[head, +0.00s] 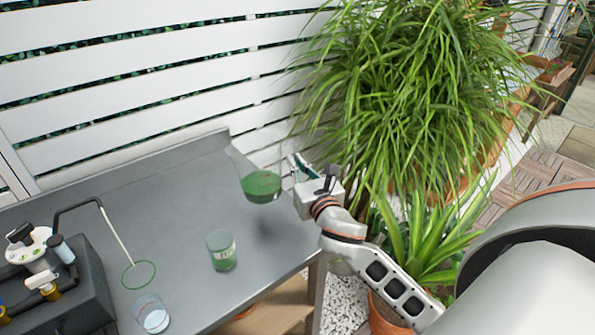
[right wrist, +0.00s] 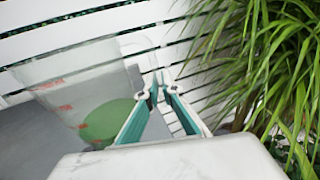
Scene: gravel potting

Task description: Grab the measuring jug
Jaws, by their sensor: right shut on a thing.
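The measuring jug (head: 262,184) is clear, with green contents low inside it. In the head view it is near the table's right side and seems raised above the top. In the right wrist view the jug (right wrist: 62,82) shows red markings and fills the left part. My right gripper (head: 298,170) is to the right of the jug and shut on its handle; its teal-lined fingers (right wrist: 155,92) meet there in the wrist view. My left gripper is not in view.
The grey table (head: 130,190) also bears a small glass with green contents (head: 221,250), a clear glass (head: 151,314) and a dark device (head: 70,295) with a thin hoop (head: 138,275). A white slatted fence (head: 150,60) stands behind. A bushy plant (head: 410,90) crowds the right.

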